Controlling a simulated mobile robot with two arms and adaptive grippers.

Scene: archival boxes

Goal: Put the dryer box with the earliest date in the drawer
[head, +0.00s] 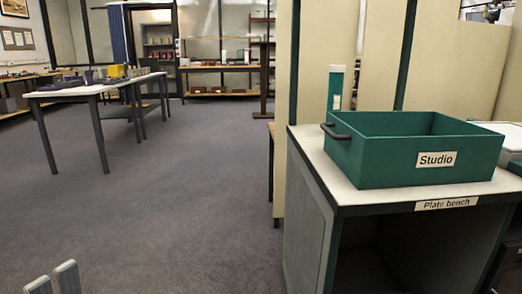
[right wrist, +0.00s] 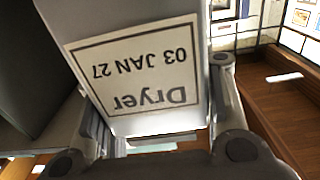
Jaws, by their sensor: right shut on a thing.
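In the right wrist view my right gripper (right wrist: 158,90) is shut on a pale box (right wrist: 150,75), one finger on each side of it. Its label shows upside down and reads "Dryer" and "03 JAN 27". No other dryer box can be made out. In the head view two pale grey fingertips of my left gripper (head: 53,280) show at the bottom left, close together with nothing seen between them; whether they are open or shut is unclear. My right gripper is out of the head view. I cannot identify a drawer in either view.
A green open-topped container (head: 375,160) with a dark handle, labelled "Studio", stands on the plate bench (head: 400,197) at right. A long white table (head: 95,88) with small items stands at far left. Shelves line the back wall. The carpet (head: 185,190) between is clear.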

